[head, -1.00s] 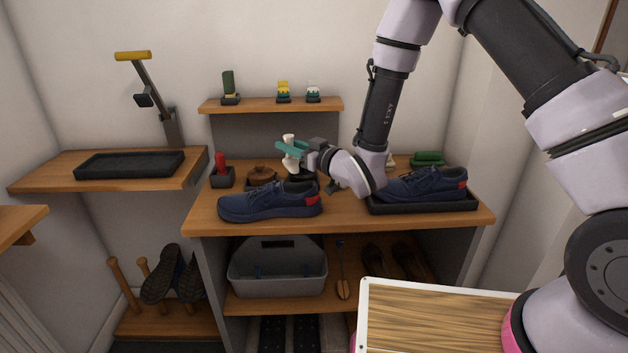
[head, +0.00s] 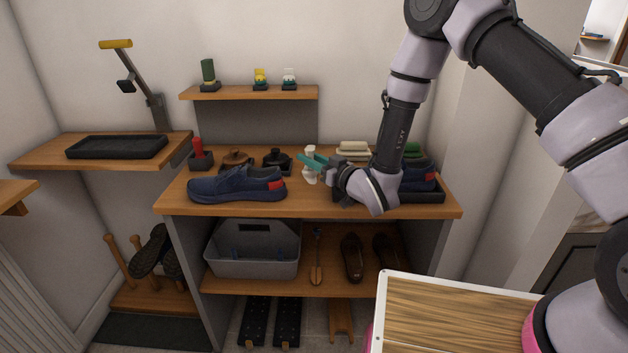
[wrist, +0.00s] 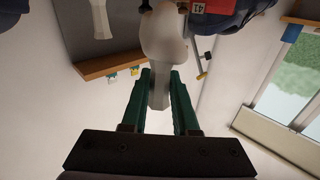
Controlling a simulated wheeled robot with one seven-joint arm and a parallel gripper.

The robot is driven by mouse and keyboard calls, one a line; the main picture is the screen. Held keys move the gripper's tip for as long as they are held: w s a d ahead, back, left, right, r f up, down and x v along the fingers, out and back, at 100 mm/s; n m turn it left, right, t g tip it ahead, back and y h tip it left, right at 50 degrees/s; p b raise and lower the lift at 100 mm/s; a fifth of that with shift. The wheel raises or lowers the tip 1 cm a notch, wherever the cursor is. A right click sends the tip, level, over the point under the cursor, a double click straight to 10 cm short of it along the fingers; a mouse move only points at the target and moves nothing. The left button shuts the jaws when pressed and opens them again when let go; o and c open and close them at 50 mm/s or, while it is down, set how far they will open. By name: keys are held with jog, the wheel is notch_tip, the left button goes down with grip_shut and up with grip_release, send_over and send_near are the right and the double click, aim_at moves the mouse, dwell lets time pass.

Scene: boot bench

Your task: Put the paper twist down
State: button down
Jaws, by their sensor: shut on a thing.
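My gripper (head: 313,162) has teal fingers shut on the white paper twist (head: 310,177). It holds the twist roughly upright over the bench top (head: 330,198), right of the heel of the near navy shoe (head: 237,185). I cannot tell whether the twist's lower end touches the wood. In the wrist view the fingers (wrist: 160,85) pinch the narrow neck of the twist (wrist: 165,38), and its wider body extends beyond them. The shoe's red heel tab (wrist: 212,5) shows beside it at the top.
A brown tin (head: 236,158) and a black tin (head: 277,160) stand behind the shoe. A pale brush (head: 352,150) lies at the back. A second navy shoe (head: 418,178) in a black tray (head: 425,197) is partly behind my arm. Bare wood lies in front of my gripper.

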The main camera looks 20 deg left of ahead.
aim_at(314, 177)
jog(key=shift+f, duration=2.55)
jog(key=shift+f, duration=0.1)
jog(key=c, duration=0.7)
grip_release()
jog(key=v, duration=1.2)
jog(key=shift+s, duration=0.1)
